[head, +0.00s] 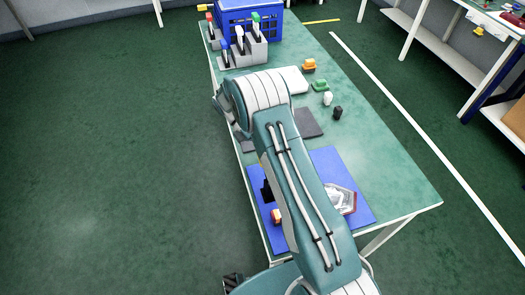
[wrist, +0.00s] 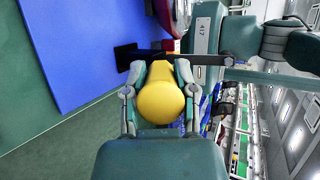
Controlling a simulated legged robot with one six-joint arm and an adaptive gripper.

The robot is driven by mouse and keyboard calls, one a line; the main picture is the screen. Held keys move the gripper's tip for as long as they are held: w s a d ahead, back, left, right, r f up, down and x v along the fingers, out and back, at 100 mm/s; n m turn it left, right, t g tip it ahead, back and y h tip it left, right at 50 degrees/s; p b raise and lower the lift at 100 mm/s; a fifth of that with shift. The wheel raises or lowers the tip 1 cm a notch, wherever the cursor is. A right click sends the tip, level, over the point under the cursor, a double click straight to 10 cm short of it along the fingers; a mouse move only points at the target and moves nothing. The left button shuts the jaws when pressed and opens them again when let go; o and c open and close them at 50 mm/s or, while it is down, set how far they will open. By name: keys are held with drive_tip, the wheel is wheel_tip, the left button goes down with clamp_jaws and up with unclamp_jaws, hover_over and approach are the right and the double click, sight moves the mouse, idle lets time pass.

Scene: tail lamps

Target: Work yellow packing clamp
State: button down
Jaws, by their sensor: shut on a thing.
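The yellow packing clamp shows in the wrist view as a rounded yellow handle (wrist: 160,102) with a dark bar and a black block behind it. My gripper (wrist: 157,78) is shut on this handle, one finger on each side. In the head view my arm hides most of the gripper. A small orange-yellow part (head: 277,215) shows at the left of the arm over the blue mat; I cannot tell whether it is the handle. A red and clear tail lamp (head: 343,198) lies on the blue mat (head: 330,160), partly behind my arm.
The green table (head: 385,165) holds small orange (head: 309,65), green (head: 321,86), white (head: 328,99) and black (head: 337,112) pieces. A blue crate (head: 250,18) and a grey holder (head: 245,52) stand at the far end. The table's right side is clear.

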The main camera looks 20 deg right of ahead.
drive_tip(key=shift+w+f, duration=0.1)
drive_tip(key=shift+w, duration=0.05)
drive_tip(key=shift+c, duration=2)
unclamp_jaws()
wheel_tip(320, 180, up, 10)
drive_tip(key=shift+f, duration=0.1)
